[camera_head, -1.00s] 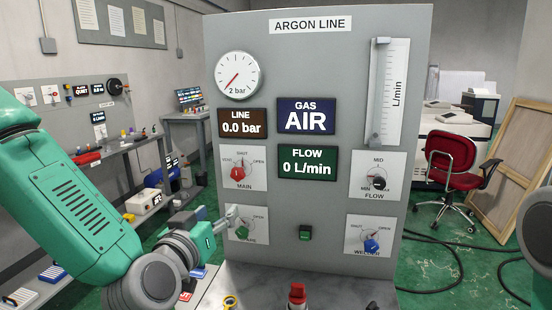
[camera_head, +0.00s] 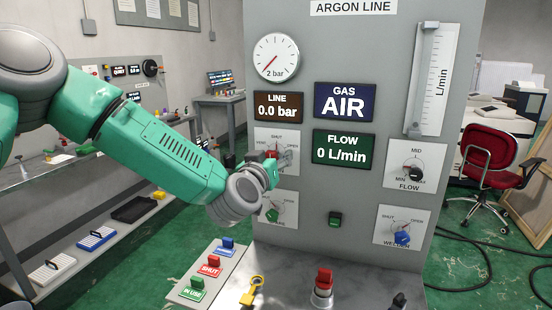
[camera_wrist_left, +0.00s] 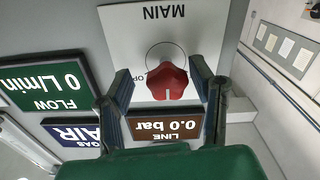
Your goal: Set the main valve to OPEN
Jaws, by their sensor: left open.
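The MAIN valve's red knob (camera_head: 271,153) is on the argon panel's left side, partly hidden by my left gripper (camera_head: 284,160). In the left wrist view, which is upside down, the red knob (camera_wrist_left: 167,80) sits between the two fingertips of my left gripper (camera_wrist_left: 163,78). The fingers are open, one on each side, and I cannot tell whether they touch it. The knob's white mark points to the bottom of that view, toward the LINE display, the SHUT side of the dial. The LINE display (camera_head: 278,106) reads 0.0 bar. My right gripper is out of view.
A green knob (camera_head: 272,213) is just below MAIN, the FLOW knob (camera_head: 416,174) and blue WELDER knob (camera_head: 402,238) to the right. A red-topped button (camera_head: 323,281), a yellow key-like piece (camera_head: 252,290) and colored tags (camera_head: 209,266) are on the ledge below.

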